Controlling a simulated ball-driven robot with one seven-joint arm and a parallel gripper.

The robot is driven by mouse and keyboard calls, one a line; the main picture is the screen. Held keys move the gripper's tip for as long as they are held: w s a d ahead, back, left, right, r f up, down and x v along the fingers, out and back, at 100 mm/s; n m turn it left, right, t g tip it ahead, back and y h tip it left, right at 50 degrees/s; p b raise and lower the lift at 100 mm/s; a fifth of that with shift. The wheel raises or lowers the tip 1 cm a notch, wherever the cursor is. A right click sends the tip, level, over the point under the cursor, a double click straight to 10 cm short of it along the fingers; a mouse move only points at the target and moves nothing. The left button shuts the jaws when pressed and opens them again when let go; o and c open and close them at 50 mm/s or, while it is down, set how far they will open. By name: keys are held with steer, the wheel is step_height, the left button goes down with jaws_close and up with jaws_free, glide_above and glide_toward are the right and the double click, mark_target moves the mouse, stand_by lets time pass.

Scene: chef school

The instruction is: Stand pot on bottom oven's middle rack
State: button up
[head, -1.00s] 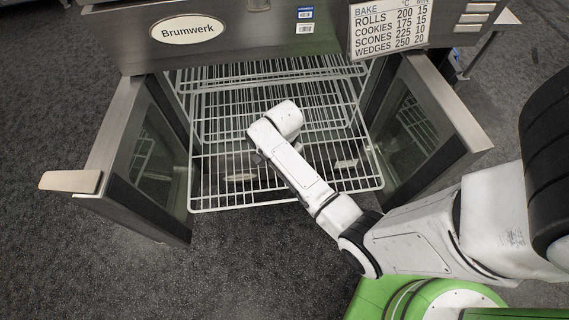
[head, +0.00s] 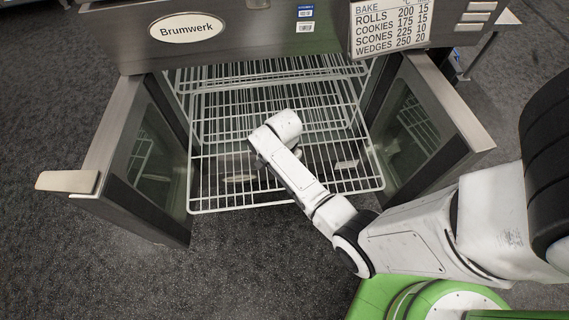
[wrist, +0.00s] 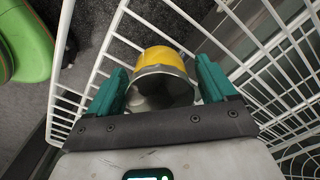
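The bottom oven stands open, with a white wire rack (head: 230,202) showing between its doors. My arm reaches over this rack, and its wrist hides the gripper and the pot in the head view. In the wrist view the pot (wrist: 160,56) is yellow outside with a grey metal rim and a dark inside. Rack wires (wrist: 280,62) show around the pot. I cannot tell whether the pot touches the rack.
The left door (head: 135,150) and right door (head: 425,120) stand open on either side of the rack. Another rack (head: 265,72) shows higher up at the back. The front panel (head: 255,33) of the oven overhangs the opening. Dark floor lies clear in front.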

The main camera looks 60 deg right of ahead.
steer(key=shift+r, duration=0.1)
step_height(320, 180, up, 12)
steer(key=shift+f+p, duration=0.1)
steer(key=shift+p, duration=0.95)
steer(key=shift+s+r+n, duration=0.2)
steer(key=shift+s+n, duration=0.1)
steer(key=s+a+r+n, duration=0.2)
steer(key=s+a+n, duration=0.3)
steer(key=n, duration=0.4)
steer(key=s+a+r+n+t, duration=0.1)
steer(key=s+a+r+n, duration=0.1)
steer(key=s+a+n, duration=0.4)
steer(key=s+n, duration=0.2)
steer(key=n, duration=0.1)
steer(key=shift+s+a+r+n, duration=0.15)
steer(key=shift+a+r+n, duration=0.1)
steer(key=shift+n, duration=0.05)
steer(key=shift+c, duration=0.5)
